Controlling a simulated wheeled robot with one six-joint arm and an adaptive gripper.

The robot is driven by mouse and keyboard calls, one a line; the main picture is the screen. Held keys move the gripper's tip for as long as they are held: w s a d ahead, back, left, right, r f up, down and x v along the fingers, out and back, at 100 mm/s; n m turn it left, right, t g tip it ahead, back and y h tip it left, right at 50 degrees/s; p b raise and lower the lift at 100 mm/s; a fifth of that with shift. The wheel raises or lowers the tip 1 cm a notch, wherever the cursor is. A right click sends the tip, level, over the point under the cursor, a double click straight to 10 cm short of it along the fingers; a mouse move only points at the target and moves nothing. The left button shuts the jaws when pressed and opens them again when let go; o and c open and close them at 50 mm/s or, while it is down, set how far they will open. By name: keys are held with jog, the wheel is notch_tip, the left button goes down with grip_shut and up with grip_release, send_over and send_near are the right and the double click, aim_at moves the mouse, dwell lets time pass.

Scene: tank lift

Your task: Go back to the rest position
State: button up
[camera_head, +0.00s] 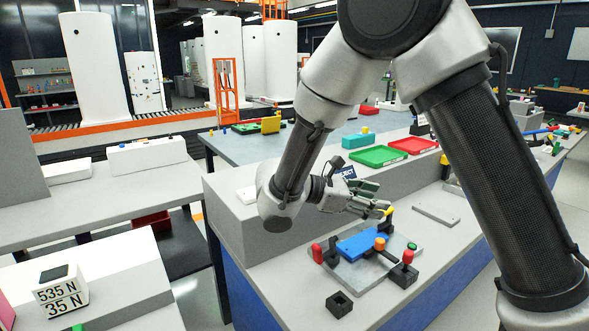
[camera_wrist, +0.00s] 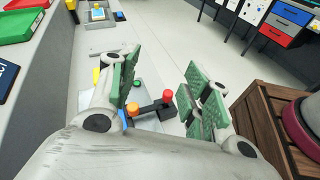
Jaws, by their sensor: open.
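My gripper (camera_head: 372,203) hangs from my arm above the back of a bench fixture in the head view. In the wrist view my gripper (camera_wrist: 166,92) has its two green-padded fingers spread wide with nothing between them. The fixture is a grey plate (camera_head: 352,279) carrying a blue block (camera_head: 358,246), an orange knob (camera_head: 380,243), red-topped black clamps (camera_head: 404,270) and a green button (camera_head: 412,246). In the wrist view a red knob (camera_wrist: 168,95) and the orange knob (camera_wrist: 132,108) show beyond the fingers. The fingers appear apart from the fixture.
A small black square socket (camera_head: 339,304) sits at the bench front. A grey bar (camera_head: 436,214) lies to the right. Green (camera_head: 378,156) and red (camera_head: 413,145) trays stand on the raised shelf behind. A wooden crate (camera_wrist: 270,130) is at right in the wrist view.

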jog(key=s+d+r+m+g+y, duration=0.25)
jog(key=s+d+m+y, duration=0.2)
jog(key=d, duration=0.25)
jog(key=s+d+r+m+g+y, duration=0.25)
jog(key=s+d+m, duration=0.2)
jog(key=d, duration=0.25)
jog(key=s+d+r+m+t+y, duration=0.1)
jog(key=s+r+m+t+y, duration=0.1)
jog(key=s+m+t+y, duration=0.1)
jog(key=s+d+r+m+t+y, duration=0.1)
jog(key=s+d+m+t+y, duration=0.1)
jog(key=s, duration=0.6)
jog(key=shift+s+r+m+t+y, duration=0.35)
jog(key=shift+m+t+y, duration=0.65)
jog(key=shift+m, duration=0.9)
jog(key=shift+d+g, duration=0.1)
jog(key=shift+g, duration=0.2)
